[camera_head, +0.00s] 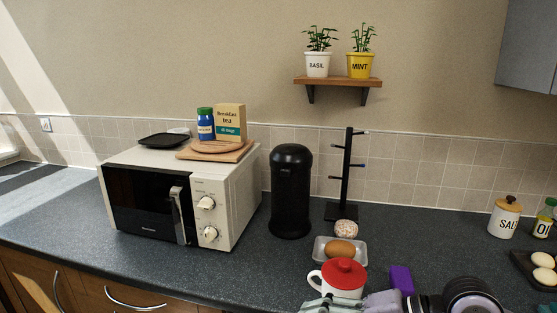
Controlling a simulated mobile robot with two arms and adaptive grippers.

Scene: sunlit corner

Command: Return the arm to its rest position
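My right arm comes in at the bottom right edge, and its gripper (382,301) is partly cut off by the lower frame edge. It is close to a white mug with a red top (342,276), just right of and in front of it. I cannot tell whether they touch or whether the fingers are open or shut. My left gripper is not in view.
A microwave (235,198) bears a board with a tea box. A black canister (291,190), mug tree (347,175), tray with a brown egg-shaped item (340,249) and purple block (401,279) stand nearby. The countertop (430,236) is clear toward the salt jar (504,217).

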